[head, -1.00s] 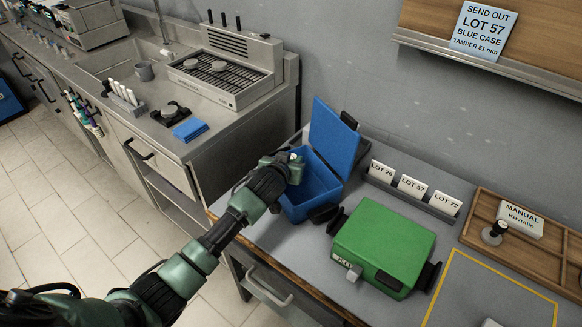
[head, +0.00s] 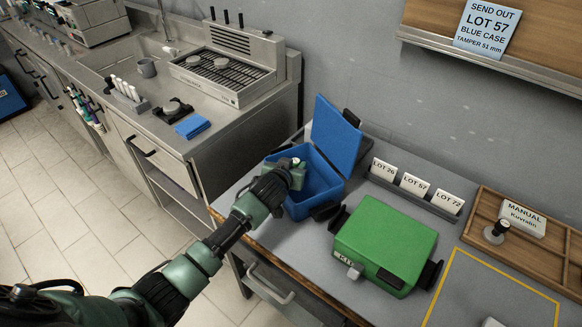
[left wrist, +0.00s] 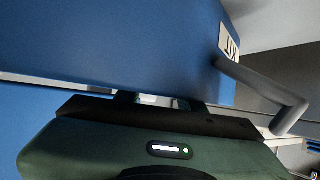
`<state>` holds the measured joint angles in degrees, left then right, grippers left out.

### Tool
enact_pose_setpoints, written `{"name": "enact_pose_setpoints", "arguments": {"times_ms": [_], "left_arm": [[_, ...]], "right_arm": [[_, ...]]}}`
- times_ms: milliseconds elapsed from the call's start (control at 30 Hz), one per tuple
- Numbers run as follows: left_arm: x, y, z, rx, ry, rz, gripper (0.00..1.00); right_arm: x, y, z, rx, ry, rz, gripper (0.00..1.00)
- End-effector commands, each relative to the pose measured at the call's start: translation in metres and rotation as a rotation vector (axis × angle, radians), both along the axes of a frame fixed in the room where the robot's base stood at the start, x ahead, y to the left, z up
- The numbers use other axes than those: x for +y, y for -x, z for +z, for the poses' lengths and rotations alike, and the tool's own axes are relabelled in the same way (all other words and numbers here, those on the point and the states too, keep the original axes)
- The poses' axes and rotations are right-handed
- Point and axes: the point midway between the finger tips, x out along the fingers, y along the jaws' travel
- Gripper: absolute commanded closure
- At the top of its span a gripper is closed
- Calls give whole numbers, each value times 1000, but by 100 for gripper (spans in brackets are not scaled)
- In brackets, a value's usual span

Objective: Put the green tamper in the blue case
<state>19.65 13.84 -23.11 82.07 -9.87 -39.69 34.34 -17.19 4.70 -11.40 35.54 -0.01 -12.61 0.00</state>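The blue case (head: 318,181) stands open on the grey bench with its lid (head: 336,134) raised at the back. My left gripper (head: 291,172) is at the case's left side, partly over its opening. In the left wrist view, a blue surface (left wrist: 110,45) with a KIT label fills much of the picture, close in front of the gripper (left wrist: 158,98). The fingers are mostly hidden, and a small pale patch shows between them. I cannot make out a green tamper in either view, nor tell whether the gripper holds anything. My right gripper is out of view.
A closed green case (head: 386,240) stands right of the blue case. Lot cards (head: 414,185) stand behind it. A wooden tray (head: 552,258) at right holds a black-handled tamper (head: 496,230) and a manual card. A yellow outline lies at front right.

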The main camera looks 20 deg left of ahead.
Motion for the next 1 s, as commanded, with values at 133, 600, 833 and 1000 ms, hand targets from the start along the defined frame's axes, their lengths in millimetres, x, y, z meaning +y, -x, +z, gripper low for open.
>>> {"name": "enact_pose_setpoints", "arguments": {"times_ms": [133, 600, 833, 1000], "left_arm": [[0, 10, 7, -2, 0, -1, 61], [-1, 86, 49, -2, 1, 0, 61], [-2, 103, 59, -1, 0, 1, 61], [-1, 105, 60, -1, 0, 1, 61]], "right_arm": [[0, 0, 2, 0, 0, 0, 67], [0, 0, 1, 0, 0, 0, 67], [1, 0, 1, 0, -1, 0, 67], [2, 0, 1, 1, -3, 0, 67]]}}
